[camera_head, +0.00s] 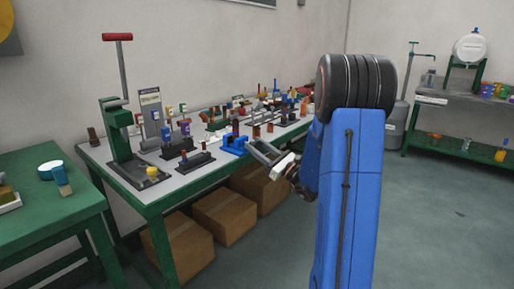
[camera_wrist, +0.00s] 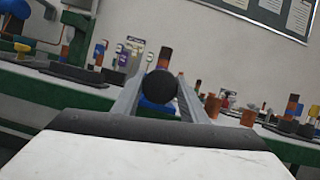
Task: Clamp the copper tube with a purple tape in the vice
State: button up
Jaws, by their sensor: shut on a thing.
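The blue vice (camera_head: 232,146) sits at the front edge of the long workbench. A copper-brown tube (camera_head: 236,127) stands upright at the vice; it also shows in the wrist view (camera_wrist: 166,57), above the black ball. A dark band is on it, but I cannot make out its colour as purple. My gripper (camera_head: 252,147) reaches the vice from the right. In the wrist view, its two long fingers lie either side of a black ball knob (camera_wrist: 160,87), apparently the end of the vice handle, and are shut on it. The ball hides part of the blue vice (camera_wrist: 151,107) and the tube's lower end.
The workbench (camera_head: 176,190) is crowded with a green press (camera_head: 118,136), a black holder (camera_head: 194,163) and other small tubes and parts. Cardboard boxes (camera_head: 224,214) stand beneath it. A green table (camera_head: 45,222) is at left. Open floor lies to the right.

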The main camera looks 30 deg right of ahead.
jog(key=m+h, duration=0.1)
jog(key=m, duration=0.2)
jog(key=m+t+h, duration=0.1)
jog(key=m+h, duration=0.1)
jog(key=m, duration=0.1)
jog(key=shift+m, duration=0.4)
jog(key=shift+h, duration=0.4)
jog(key=o, duration=1)
